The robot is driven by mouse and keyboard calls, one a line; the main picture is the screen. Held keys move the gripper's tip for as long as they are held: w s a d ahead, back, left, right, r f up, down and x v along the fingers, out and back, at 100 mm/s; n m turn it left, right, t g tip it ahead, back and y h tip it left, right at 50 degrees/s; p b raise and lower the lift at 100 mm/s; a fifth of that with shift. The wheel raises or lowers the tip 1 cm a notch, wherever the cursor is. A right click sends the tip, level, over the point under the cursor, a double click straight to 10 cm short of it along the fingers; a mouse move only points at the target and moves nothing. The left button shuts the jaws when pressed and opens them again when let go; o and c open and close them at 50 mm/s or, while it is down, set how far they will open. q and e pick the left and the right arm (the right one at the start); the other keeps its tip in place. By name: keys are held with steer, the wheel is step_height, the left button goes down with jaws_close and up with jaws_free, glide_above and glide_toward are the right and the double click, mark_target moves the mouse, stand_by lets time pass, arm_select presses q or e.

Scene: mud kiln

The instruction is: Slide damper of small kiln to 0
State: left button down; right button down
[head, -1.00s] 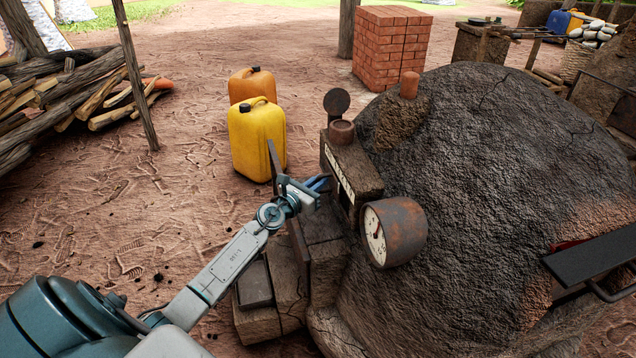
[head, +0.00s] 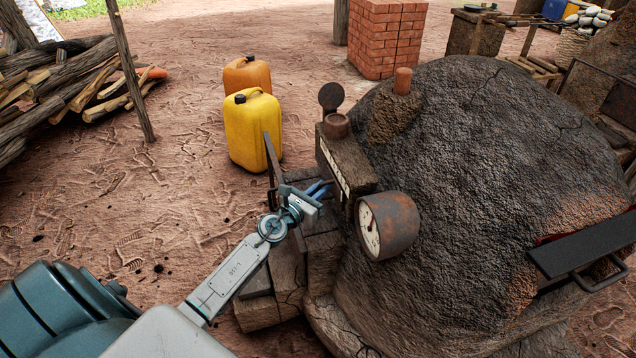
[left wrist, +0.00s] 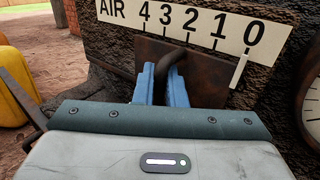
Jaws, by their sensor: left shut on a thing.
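The small kiln (head: 480,170) is a dark mud dome. On its side, a white scale plate (head: 334,168) reads AIR 4 3 2 1 0 in the left wrist view (left wrist: 120,12). Below the scale is the rusty brown damper plate (left wrist: 205,80) with a bent dark rod handle. A white pointer line (left wrist: 240,70) near its right end lines up with the 0 tick, or very close to it. My left gripper (head: 322,190), with blue fingers (left wrist: 163,85), is shut on the rod handle. My right gripper is not in view.
A round dial gauge (head: 388,225) sticks out just right of my left gripper. Yellow (head: 253,130) and orange (head: 246,75) jerrycans stand behind it. A dark panel with a handle (head: 585,245) juts out at right. Stacked wood (head: 60,90) lies at far left, with open ground between.

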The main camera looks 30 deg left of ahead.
arm_select(q)
steer(key=shift+s+d+f, duration=0.1)
steer(key=shift+d+f, duration=0.05)
steer(key=shift+f, duration=0.05)
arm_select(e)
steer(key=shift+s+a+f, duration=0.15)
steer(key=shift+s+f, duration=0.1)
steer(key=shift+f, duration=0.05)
arm_select(q)
steer(key=c, duration=1.8)
jaws_free()
steer(key=shift+c, duration=0.2)
steer(key=shift+o, duration=1.1)
steer(key=shift+s+r, duration=0.1)
steer(key=shift+r, duration=0.1)
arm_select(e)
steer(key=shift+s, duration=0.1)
